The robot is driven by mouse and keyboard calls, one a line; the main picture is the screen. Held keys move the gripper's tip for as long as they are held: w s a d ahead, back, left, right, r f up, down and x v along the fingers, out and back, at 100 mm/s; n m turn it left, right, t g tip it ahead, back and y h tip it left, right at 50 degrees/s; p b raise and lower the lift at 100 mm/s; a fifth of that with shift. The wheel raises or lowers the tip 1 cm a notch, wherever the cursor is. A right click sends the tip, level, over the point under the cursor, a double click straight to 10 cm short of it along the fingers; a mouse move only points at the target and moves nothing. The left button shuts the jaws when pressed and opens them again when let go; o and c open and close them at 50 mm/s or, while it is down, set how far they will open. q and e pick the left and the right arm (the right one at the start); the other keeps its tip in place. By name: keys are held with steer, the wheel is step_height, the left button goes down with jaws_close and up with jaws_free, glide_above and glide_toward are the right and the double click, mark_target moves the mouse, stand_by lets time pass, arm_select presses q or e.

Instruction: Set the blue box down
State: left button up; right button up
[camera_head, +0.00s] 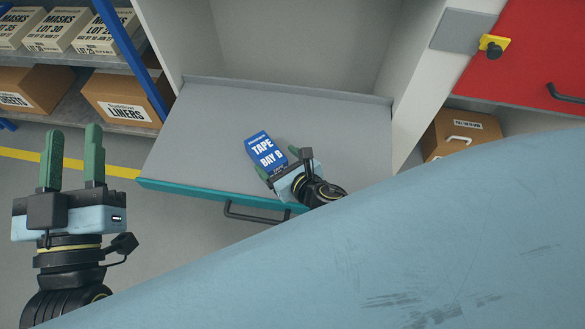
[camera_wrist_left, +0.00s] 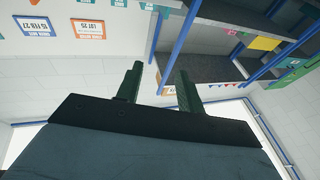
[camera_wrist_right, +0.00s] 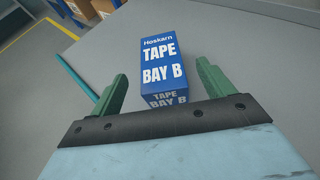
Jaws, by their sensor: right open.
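The blue box (camera_head: 266,154), labelled "TAPE BAY B", rests on the grey ramp surface (camera_head: 190,140). In the right wrist view the box (camera_wrist_right: 162,62) stands just beyond and between the two fingers, with a gap on each side. My right gripper (camera_head: 281,166) is open and its fingers do not touch the box there. It also shows in the right wrist view (camera_wrist_right: 160,88). My left gripper (camera_head: 73,160) is raised at the left, open and empty, with its green fingers apart. In the left wrist view its fingers (camera_wrist_left: 160,88) point up toward shelving and the ceiling.
The ramp has a teal front edge (camera_head: 185,192) and a black handle (camera_head: 250,215). Side walls flank the compartment behind. Shelves with a "LINERS" carton (camera_head: 125,100) and mask boxes (camera_head: 55,30) stand at left. A carton (camera_head: 460,132) and red panel (camera_head: 530,55) are at right.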

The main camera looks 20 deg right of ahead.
steer(key=p+v, duration=0.2)
steer(key=v, duration=0.4)
arm_select(q)
step_height(320, 180, down, 8)
steer(key=a+g+y, duration=0.1)
steer(key=g+y, duration=0.1)
steer(key=g, duration=0.3)
steer(key=shift+a+f+g, duration=0.15)
steer(key=shift+a+g, duration=0.15)
arm_select(e)
step_height(320, 180, up, 22)
steer(key=m+t+y, duration=0.1)
steer(key=m, duration=3.4)
steer(key=shift+s+d+m+t, duration=0.3)
steer(key=shift+s, duration=0.05)
arm_select(q)
steer(key=shift+s, duration=0.1)
arm_select(e)
steer(key=shift+c, duration=0.2)
